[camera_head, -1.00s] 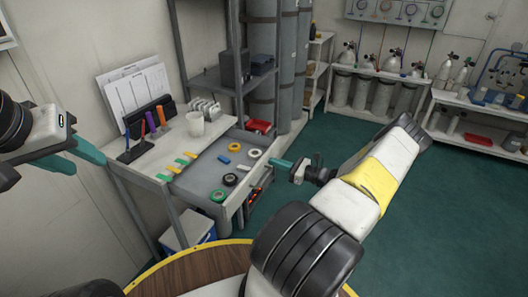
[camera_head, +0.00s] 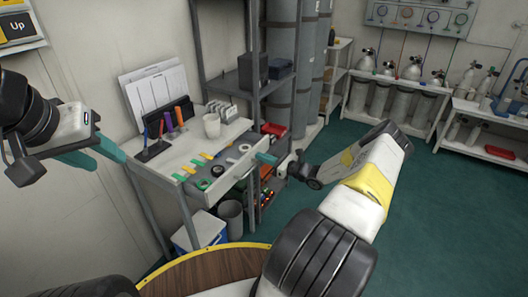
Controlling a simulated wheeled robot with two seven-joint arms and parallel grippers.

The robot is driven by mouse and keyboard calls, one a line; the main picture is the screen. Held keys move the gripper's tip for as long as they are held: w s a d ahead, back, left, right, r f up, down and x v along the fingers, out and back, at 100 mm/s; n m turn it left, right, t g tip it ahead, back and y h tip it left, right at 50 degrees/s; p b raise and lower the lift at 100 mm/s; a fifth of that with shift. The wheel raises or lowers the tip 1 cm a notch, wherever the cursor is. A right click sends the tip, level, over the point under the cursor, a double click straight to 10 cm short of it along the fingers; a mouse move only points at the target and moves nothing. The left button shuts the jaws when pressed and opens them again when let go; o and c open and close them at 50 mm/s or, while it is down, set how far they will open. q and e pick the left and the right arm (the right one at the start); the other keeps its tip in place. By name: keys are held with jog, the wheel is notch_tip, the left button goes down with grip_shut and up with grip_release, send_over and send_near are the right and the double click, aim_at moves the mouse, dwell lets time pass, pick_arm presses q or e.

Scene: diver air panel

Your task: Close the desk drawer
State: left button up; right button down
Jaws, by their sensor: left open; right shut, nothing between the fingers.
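The desk drawer (camera_head: 232,181) juts partly out from the front of the small grey desk (camera_head: 178,161). Rolls of tape and coloured-handled items show inside it. My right gripper (camera_head: 266,158) is shut and empty, its teal fingertips at the right end of the drawer front, touching or very close to it; I cannot tell which. My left gripper (camera_head: 98,157) is open and empty in the air, left of the desk and away from the drawer.
A bin (camera_head: 231,218) and a blue-and-white box (camera_head: 203,231) stand below. A grey shelf rack stands behind. Green floor is open at right.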

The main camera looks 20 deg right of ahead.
aim_at(239, 154)
jog(key=x, duration=1.1)
jog(key=shift+w+a, duration=0.2)
jog(key=shift+a, duration=0.05)
jog(key=shift+w, duration=0.1)
jog(key=shift+a+r, duration=0.1)
jog(key=shift+r, duration=0.05)
